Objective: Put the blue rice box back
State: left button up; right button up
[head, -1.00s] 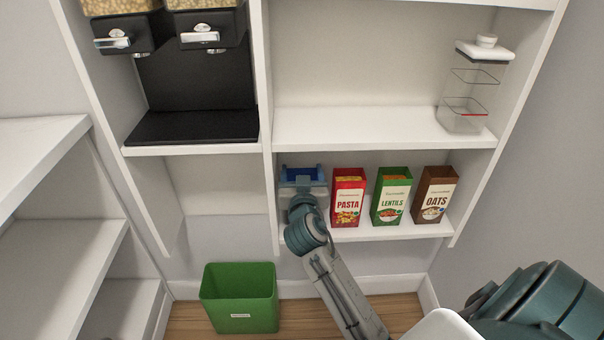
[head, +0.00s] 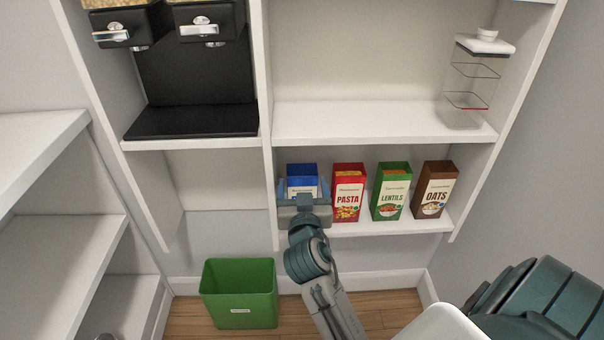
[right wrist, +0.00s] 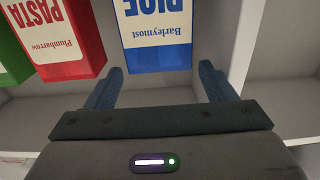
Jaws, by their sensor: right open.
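The blue rice box (head: 301,171) stands upright at the left end of the lower shelf, left of the red pasta box. My right gripper (head: 304,192) is in front of its lower part and hides some of it. In the right wrist view the rice box (right wrist: 157,30) appears upside down, with its white label facing me. The right gripper's two fingers (right wrist: 161,72) are spread apart and empty, with the box's lower edge between and beyond their tips. My left gripper is not in view.
The pasta box (head: 348,192), green lentils box (head: 391,191) and brown oats box (head: 434,190) stand in a row to the right. A clear container (head: 467,85) stands on the shelf above. A green bin (head: 240,293) is on the floor. The shelf divider is close on the left.

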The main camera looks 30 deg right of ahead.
jog(key=s+a+f+n+g+y, duration=0.3)
jog(key=s+a+f+g+y, duration=0.1)
jog(key=s+f, duration=0.6)
jog(key=s+a+f+n+g+y, duration=0.3)
jog(key=s+f+y, duration=0.3)
jog(key=s+f, duration=0.3)
jog(key=s+a+g, duration=0.1)
jog(key=s, duration=0.3)
jog(key=shift+a+f+n, duration=0.35)
jog(key=shift+f+n, duration=0.05)
